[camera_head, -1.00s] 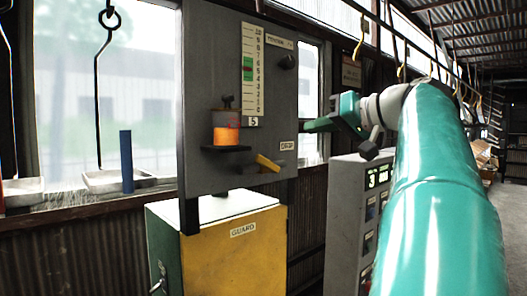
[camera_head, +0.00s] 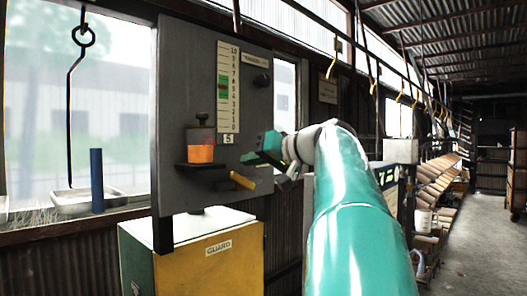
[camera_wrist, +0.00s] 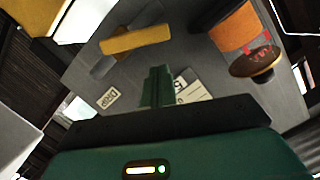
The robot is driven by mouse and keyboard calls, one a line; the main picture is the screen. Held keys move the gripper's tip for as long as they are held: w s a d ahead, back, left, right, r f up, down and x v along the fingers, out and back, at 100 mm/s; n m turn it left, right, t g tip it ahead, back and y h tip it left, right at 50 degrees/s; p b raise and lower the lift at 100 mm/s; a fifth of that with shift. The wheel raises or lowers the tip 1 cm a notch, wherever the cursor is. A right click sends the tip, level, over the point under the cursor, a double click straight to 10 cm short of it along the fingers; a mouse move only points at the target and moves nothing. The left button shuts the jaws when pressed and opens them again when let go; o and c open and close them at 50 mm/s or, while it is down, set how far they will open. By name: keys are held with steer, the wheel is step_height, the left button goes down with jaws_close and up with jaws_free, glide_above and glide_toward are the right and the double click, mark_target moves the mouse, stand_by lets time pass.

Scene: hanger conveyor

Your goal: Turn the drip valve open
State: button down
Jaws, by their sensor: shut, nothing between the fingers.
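The drip valve's yellow lever (camera_head: 242,181) sticks out from the grey panel (camera_head: 185,90), below and right of an orange-filled cup (camera_head: 200,145) on a small dark shelf. In the wrist view the yellow lever (camera_wrist: 136,39) lies at upper left, near the DRIP label (camera_wrist: 108,97). The orange cup (camera_wrist: 236,28) is at upper right there. My green gripper (camera_head: 257,158) is just above and right of the lever, in front of the panel. In the wrist view its fingers (camera_wrist: 157,85) are together and empty, apart from the lever.
A yellow cabinet marked GUARD (camera_head: 215,255) stands below the panel. A hook (camera_head: 72,90) hangs at left over a tray and a blue cylinder (camera_head: 97,180). A scale (camera_head: 228,87) runs up the panel. Shelves and open floor (camera_head: 465,240) lie to the right.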

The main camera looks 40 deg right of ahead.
mark_target(236, 178)
steer(key=shift+w+a+f, duration=0.1)
steer(key=shift+a+f, duration=0.1)
steer(key=shift+f, duration=0.3)
steer(key=shift+a+f, duration=0.2)
steer(key=shift+f, duration=0.25)
steer(key=shift+a+f+n+h, duration=0.25)
steer(key=shift+a+n, duration=0.2)
steer(key=shift+n, duration=0.25)
steer(key=shift+a+f+n+h, duration=0.4)
steer(key=shift+a+n+h, duration=0.1)
steer(key=shift+n, duration=0.5)
steer(key=shift+a+f, duration=0.1)
steer(key=shift+f, duration=0.3)
steer(key=shift+a, duration=0.1)
